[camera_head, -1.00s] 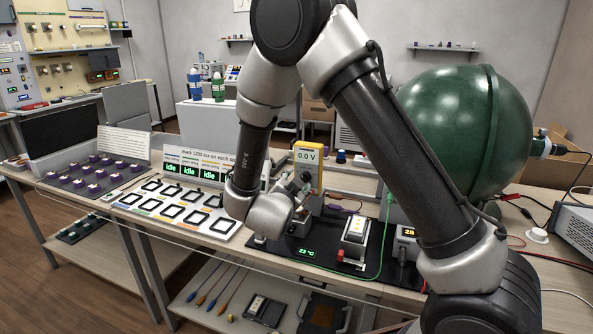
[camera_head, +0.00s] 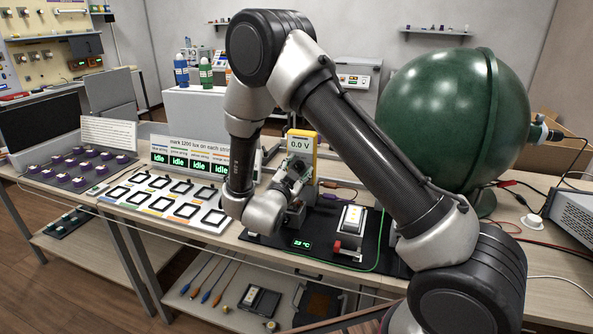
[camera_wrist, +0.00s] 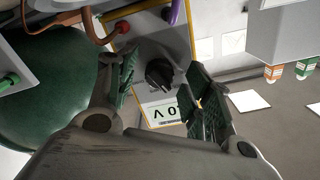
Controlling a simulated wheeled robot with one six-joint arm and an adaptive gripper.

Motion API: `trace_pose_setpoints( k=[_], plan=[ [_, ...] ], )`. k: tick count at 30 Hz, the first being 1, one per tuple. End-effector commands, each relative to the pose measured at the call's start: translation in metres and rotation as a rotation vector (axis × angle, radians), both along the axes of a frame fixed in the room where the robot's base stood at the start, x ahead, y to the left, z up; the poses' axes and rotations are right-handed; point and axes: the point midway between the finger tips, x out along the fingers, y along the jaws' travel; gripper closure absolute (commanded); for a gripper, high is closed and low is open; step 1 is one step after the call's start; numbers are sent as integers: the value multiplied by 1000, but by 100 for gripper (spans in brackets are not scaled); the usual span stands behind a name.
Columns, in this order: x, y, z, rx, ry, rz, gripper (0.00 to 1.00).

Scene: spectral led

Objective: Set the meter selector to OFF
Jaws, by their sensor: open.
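The meter (camera_head: 301,143) is a yellow-edged handheld unit standing upright on the bench, and its display reads 0.0 V. It also shows in the wrist view, with its display (camera_wrist: 164,111) upside down. Its black selector knob (camera_wrist: 160,72) sits on the face between my fingers in the picture; its exact setting is not readable. My gripper (camera_wrist: 160,64) is open, with one finger left and one right of the knob. Contact cannot be told. In the head view my gripper (camera_head: 291,176) is in front of the meter and hides its lower part.
A black mat (camera_head: 326,228) with a white-topped unit (camera_head: 351,221) lies right of my gripper. A large green sphere (camera_head: 450,120) stands behind at right. A panel of black square frames (camera_head: 165,198) lies left. A green cable runs along the mat; leads plug in near the knob.

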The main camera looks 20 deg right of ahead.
Motion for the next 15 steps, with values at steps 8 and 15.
trace_pose_setpoints(
  k=[8, 15],
  plan=[
    [0, 0, 0, 0, 1, 1, 70],
    [0, 0, 0, 0, 1, 1, 96]
  ],
)
